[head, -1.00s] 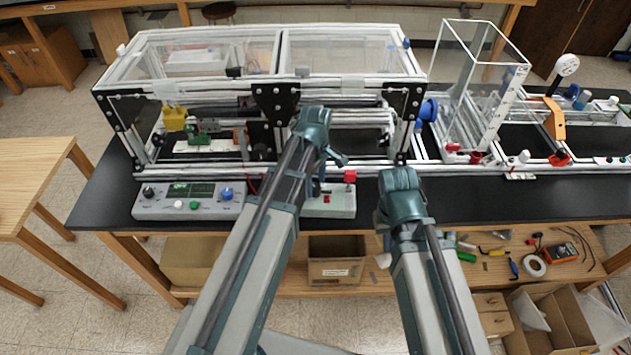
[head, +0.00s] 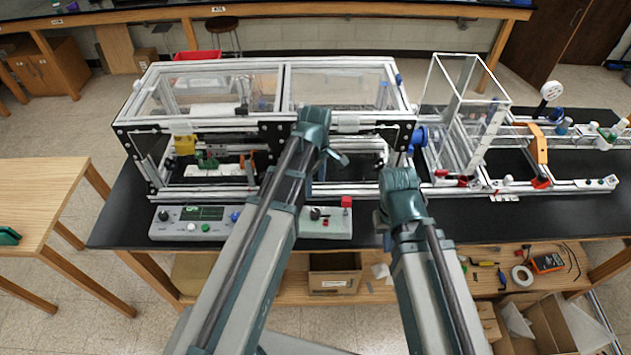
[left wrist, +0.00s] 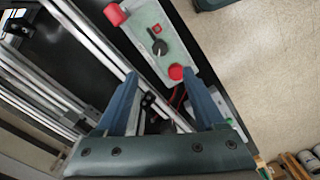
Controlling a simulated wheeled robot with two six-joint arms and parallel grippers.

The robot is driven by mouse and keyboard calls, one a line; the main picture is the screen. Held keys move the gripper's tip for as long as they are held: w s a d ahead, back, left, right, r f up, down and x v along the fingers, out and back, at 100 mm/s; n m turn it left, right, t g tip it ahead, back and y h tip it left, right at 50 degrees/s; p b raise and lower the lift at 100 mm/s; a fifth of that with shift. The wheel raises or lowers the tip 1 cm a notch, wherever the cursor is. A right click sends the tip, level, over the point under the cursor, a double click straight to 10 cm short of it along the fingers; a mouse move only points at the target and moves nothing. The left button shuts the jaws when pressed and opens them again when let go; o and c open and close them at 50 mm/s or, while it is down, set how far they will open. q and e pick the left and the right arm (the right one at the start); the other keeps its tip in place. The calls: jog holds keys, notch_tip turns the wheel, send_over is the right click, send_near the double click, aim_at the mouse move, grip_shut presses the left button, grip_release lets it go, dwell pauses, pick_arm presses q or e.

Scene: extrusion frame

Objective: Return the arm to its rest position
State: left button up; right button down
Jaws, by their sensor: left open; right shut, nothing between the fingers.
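My left arm reaches up the middle of the head view, with its gripper (head: 336,157) below the wrist joint, in front of the framed machine. In the left wrist view its two blue-grey fingers (left wrist: 165,95) stand wide apart with nothing between them. A control box with a red button and a black knob (left wrist: 153,32) lies beyond the fingertips, apart from them. My right arm reaches up to the right of the left one. Its gripper (head: 384,222) is mostly hidden by its own wrist and forearm, and I see nothing held.
The extrusion frame with clear panels (head: 262,202) stands on the black bench (head: 112,222). A control panel (head: 192,232) and a smaller button box (head: 338,228) sit at its front edge. A wooden table (head: 40,190) is at left. The lower shelf holds a cardboard box (head: 334,283) and tools.

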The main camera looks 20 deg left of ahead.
pick_arm(q)
jog(key=shift+f, duration=0.1)
dwell(0.4)
jog(key=s+d+f+m+y+b, duration=0.1)
jog(key=s+d+f+m+b, duration=0.9)
jog(key=m, duration=0.8)
jog(key=s+f+b, duration=0.3)
jog(key=s, duration=0.1)
jog(key=shift+s+d+f+b, duration=0.2)
jog(key=shift+s+b, duration=0.1)
jog(key=shift+b, duration=0.1)
dwell(1.7)
